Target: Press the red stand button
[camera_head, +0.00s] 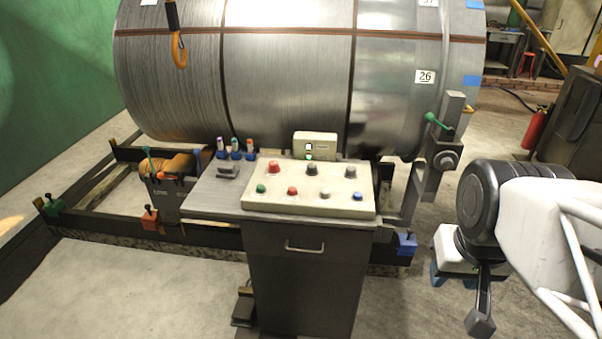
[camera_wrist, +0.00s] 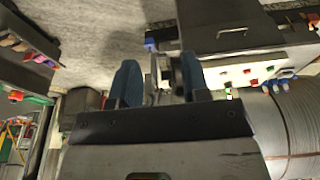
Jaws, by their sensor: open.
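The grey control console has a light panel (camera_head: 308,205) with several coloured buttons. A larger red button (camera_head: 274,167) is at its back left, and a smaller red button (camera_head: 292,191) is at the front. A red-orange box (camera_head: 149,217) with a dark knob sits on the low frame left of the console. I cannot tell which of these is the stand button. My gripper (camera_head: 453,282) is right of the console, apart from it, with blue fingers pointing down. In the wrist view, its fingers (camera_wrist: 160,80) are spread and empty, and the panel (camera_wrist: 287,59) shows at right.
A large metal drum (camera_head: 290,80) lies behind the console. A lever post (camera_head: 440,150) stands right of the console. A blue box (camera_head: 407,243) is on the low frame near my gripper. Open floor lies in front.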

